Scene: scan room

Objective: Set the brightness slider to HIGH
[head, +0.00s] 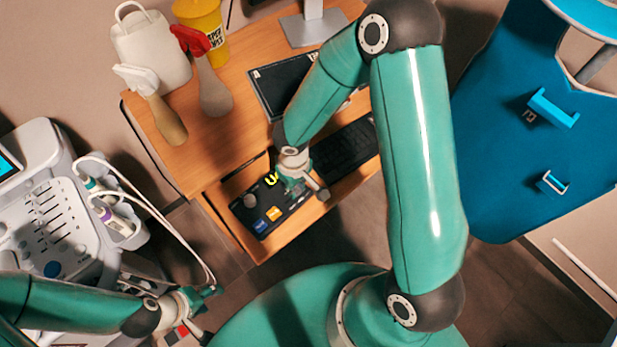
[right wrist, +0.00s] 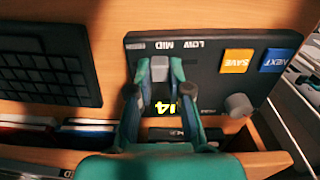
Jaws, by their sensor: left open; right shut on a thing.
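The dark control panel (head: 257,216) lies on the desk's pull-out shelf. In the right wrist view the panel (right wrist: 222,84) appears upside down, with LOW and MID labels and a smaller label left of MID that I cannot read clearly. The grey slider cap (right wrist: 160,70) stands near MID, slightly to its left. My right gripper (right wrist: 160,77) is shut on it, one finger on each side. In the head view my right gripper (head: 297,185) hides the slider. My left gripper (head: 206,304) is open and empty, low at the left, away from the panel.
The panel also carries an orange SAVE button (right wrist: 238,61), a blue NEXT button (right wrist: 277,60), a grey knob (right wrist: 238,105) and a yellow readout (right wrist: 166,107). A keyboard (head: 347,148) lies beside it. Spray bottles (head: 213,92) stand on the desk. An ultrasound console (head: 50,225) is at left.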

